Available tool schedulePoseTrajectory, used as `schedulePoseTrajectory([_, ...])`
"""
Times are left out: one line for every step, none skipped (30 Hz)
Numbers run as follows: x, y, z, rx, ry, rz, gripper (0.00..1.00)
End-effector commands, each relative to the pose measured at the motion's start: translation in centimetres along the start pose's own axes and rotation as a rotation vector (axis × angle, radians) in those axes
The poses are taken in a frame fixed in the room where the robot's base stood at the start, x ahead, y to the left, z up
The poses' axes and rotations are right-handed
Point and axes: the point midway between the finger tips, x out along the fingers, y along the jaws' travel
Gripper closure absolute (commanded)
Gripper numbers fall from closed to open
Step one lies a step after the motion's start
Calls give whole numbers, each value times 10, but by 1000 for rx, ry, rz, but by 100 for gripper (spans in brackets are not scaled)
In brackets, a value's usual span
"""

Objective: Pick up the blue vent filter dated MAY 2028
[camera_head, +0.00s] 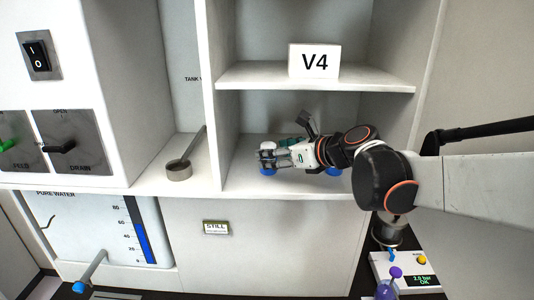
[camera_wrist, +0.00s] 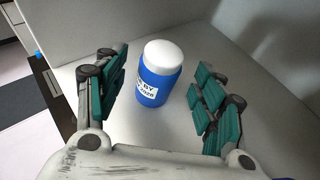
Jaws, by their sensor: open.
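A blue vent filter (camera_wrist: 152,84) with a white domed cap stands upright on the white shelf between the fingers of my gripper (camera_wrist: 163,92) in the wrist view. A white label on its side is partly legible; "BY" shows, and the date line is too small to read surely. My gripper is open, its green pads apart on both sides of the filter, with gaps visible. In the head view my gripper (camera_head: 272,157) reaches into the lower shelf bay. The filter's blue base (camera_head: 268,172) shows under the fingers. Another blue piece (camera_head: 334,172) shows behind my wrist, mostly hidden.
The upper shelf (camera_head: 260,78) with a V4 sign (camera_head: 314,61) lies above my arm. A divider wall (camera_head: 211,120) stands to the left, with a metal ladle (camera_head: 179,170) beyond it. The lower shelf's front edge (camera_head: 290,195) lies close below my gripper.

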Motion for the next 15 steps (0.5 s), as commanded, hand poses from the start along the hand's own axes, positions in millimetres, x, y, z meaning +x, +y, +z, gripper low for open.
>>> schedulePoseTrajectory([10,2,0,-2,0,3,37])
schedulePoseTrajectory([14,2,0,-2,0,3,37])
schedulePoseTrajectory([20,1,0,-2,-1,2,37])
schedulePoseTrajectory([24,1,-1,-1,-1,2,37])
schedulePoseTrajectory([28,1,0,-1,-1,2,37])
schedulePoseTrajectory([31,2,0,-1,0,2,37])
schedulePoseTrajectory([32,1,0,0,0,2,37])
schedulePoseTrajectory([33,1,0,0,0,1,37])
schedulePoseTrajectory([33,1,0,0,0,1,37])
schedulePoseTrajectory([32,1,1,0,0,1,37])
schedulePoseTrajectory([32,1,1,0,0,0,37])
schedulePoseTrajectory([32,1,1,0,0,0,37])
schedulePoseTrajectory([32,1,1,0,0,0,37])
schedulePoseTrajectory([32,1,1,0,0,0,42])
schedulePoseTrajectory([32,1,1,0,0,0,51])
